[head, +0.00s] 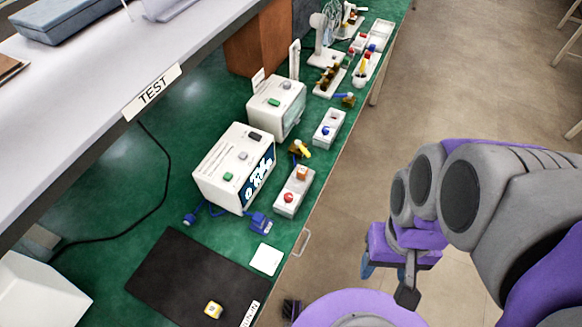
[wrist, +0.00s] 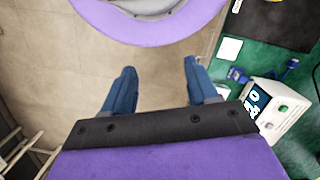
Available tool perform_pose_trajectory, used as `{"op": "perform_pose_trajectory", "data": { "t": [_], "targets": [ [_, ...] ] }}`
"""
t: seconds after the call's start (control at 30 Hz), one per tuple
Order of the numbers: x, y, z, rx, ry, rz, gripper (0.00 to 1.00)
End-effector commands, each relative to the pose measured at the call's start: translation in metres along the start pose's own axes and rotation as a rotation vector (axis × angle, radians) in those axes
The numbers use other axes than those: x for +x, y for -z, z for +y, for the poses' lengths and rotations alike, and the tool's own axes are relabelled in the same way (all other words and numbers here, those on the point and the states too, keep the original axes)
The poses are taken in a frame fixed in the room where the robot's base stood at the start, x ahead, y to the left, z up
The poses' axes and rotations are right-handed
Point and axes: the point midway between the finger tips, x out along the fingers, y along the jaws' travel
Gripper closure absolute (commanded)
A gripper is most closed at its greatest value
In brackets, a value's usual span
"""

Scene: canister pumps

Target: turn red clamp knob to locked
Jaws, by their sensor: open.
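A red knob (head: 289,197) sits on the near end of a small white box (head: 294,190) in the head view, close to the bench's right edge. I cannot tell its lock position at this size. An orange block-like part (head: 302,173) is at the box's far end. My gripper (head: 385,268) is over the floor, right of the bench and well apart from the knob. In the wrist view my gripper (wrist: 159,70) has two blue fingers spread wide with nothing between them. I cannot make out the red knob in the wrist view.
Two white pump units (head: 235,170) (head: 275,105) stand on the green bench. Another small box (head: 328,129) has a blue knob. A shelf marked TEST (head: 152,91) overhangs the left.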

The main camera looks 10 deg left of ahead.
Motion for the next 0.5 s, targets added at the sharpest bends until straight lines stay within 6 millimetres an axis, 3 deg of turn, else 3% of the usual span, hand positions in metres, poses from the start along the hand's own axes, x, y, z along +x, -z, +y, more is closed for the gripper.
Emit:
{"op": "perform_pose_trajectory", "data": {
  "t": [0.17, 0.5],
  "targets": [
    [-0.001, 0.028, -0.006, -0.058, -0.007, 0.009, 0.41],
    [0.009, 0.142, -0.052, -0.275, -0.026, 0.057, 0.41]
  ]
}}
